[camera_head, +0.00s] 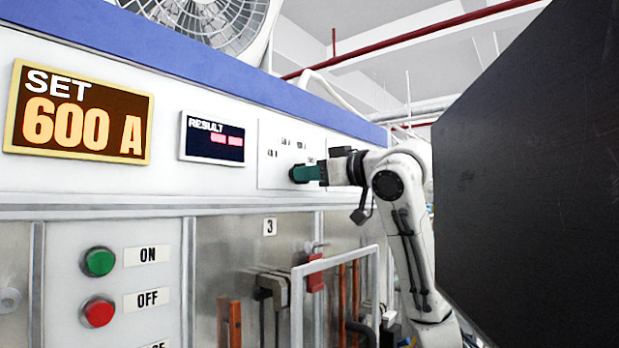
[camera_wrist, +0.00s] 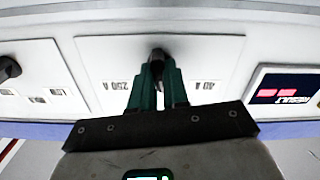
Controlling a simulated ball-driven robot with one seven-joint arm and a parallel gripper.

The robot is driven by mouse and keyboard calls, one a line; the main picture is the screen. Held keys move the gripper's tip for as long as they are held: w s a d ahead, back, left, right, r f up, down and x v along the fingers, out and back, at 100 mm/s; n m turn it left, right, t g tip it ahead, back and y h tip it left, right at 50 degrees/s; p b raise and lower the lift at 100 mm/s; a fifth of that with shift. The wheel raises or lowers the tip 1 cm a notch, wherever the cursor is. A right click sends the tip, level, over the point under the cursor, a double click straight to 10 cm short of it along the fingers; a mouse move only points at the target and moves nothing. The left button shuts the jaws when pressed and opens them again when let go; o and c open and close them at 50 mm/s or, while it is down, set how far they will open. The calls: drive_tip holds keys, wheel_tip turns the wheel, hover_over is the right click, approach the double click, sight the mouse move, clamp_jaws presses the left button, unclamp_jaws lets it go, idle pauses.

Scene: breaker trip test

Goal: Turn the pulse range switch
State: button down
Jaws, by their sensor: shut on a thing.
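The pulse range switch appears as a dark knob (camera_wrist: 157,54) on a white plate with small ampere labels in the wrist view. My gripper (camera_wrist: 158,75) has green fingers that are shut on this knob. In the head view, my gripper (camera_head: 302,173) reaches in from the right to the same plate (camera_head: 268,152). There the fingers hide most of the knob. The knob's pointer direction cannot be told.
A second dark knob (camera_wrist: 8,68) is on a neighbouring plate. The result display (camera_head: 213,138) and the set display (camera_head: 80,112), reading 600 A, are left of my gripper. Green (camera_head: 99,262) and red (camera_head: 98,311) buttons are below. A dark panel (camera_head: 530,180) blocks the right.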

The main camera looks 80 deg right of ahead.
drive_tip(key=shift+n, duration=0.9)
drive_tip(key=c, duration=1.1)
unclamp_jaws()
drive_tip(key=b+v, duration=0.3)
drive_tip(key=v, duration=0.7)
drive_tip(key=shift+s+a, duration=0.2)
drive_tip(key=shift+s, duration=0.15)
